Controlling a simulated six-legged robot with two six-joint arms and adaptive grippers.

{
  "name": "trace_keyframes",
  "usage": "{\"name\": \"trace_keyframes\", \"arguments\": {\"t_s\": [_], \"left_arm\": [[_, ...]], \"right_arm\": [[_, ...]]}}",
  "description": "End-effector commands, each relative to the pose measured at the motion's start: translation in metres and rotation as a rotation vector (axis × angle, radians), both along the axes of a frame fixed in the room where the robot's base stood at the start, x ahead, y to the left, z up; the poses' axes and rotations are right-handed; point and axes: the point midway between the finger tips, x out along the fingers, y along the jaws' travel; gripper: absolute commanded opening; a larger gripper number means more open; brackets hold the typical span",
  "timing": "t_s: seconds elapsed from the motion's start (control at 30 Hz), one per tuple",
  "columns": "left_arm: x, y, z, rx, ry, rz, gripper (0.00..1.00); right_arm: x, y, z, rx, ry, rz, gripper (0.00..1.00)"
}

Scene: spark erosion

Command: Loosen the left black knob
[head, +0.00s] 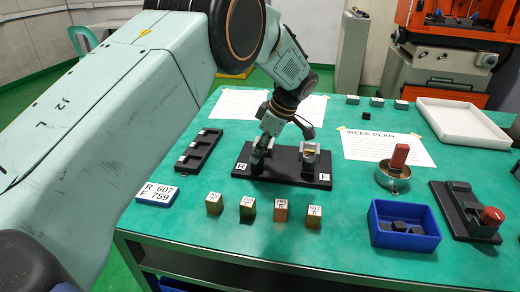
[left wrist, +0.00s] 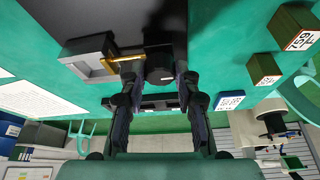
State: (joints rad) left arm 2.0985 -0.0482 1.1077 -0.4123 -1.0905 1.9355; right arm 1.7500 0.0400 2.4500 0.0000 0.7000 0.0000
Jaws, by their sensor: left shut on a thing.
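A black base plate (head: 283,172) lies on the green table, marked R at its left and F at its right. My left gripper (head: 262,150) reaches down to its left part, by the R mark. In the left wrist view, my left gripper (left wrist: 160,84) has its two fingers on either side of a round black knob (left wrist: 159,67), shut on it. The gripper mostly hides this knob in the head view. A grey block (head: 309,157) with a gold part stands on the plate's right half; in the left wrist view the gold part (left wrist: 124,60) ends near the knob. My right gripper is not visible.
Several small labelled blocks (head: 281,211) stand along the front edge. A blue bin (head: 402,240), a metal cup (head: 393,180) with a red-handled piece and a red-knobbed device (head: 464,215) are at right. A black tray (head: 198,152) and a number sign (head: 157,193) lie at left.

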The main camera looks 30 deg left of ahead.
Motion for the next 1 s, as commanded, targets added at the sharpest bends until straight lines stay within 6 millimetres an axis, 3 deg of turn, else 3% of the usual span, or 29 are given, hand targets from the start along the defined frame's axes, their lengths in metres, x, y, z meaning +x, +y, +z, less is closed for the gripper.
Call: {"name": "trace_keyframes", "arguments": {"t_s": [0.1, 0.13, 0.37, 0.73, 1.0], "left_arm": [[0.002, 0.001, 0.003, 0.002, -0.008, -0.001, 0.00], [0.002, 0.001, 0.003, 0.002, -0.008, -0.001, 0.34], [0.001, 0.001, 0.002, 0.001, -0.004, -0.001, 0.53], [0.001, -0.001, 0.004, 0.001, -0.003, -0.001, 0.54], [0.003, -0.018, 0.046, 0.002, -0.006, -0.004, 0.54]], "right_arm": [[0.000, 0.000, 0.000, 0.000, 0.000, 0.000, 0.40], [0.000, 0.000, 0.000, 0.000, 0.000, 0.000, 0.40], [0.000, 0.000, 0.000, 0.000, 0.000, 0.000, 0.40], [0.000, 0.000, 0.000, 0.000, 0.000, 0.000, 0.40], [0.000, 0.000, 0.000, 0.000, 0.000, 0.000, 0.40]]}}
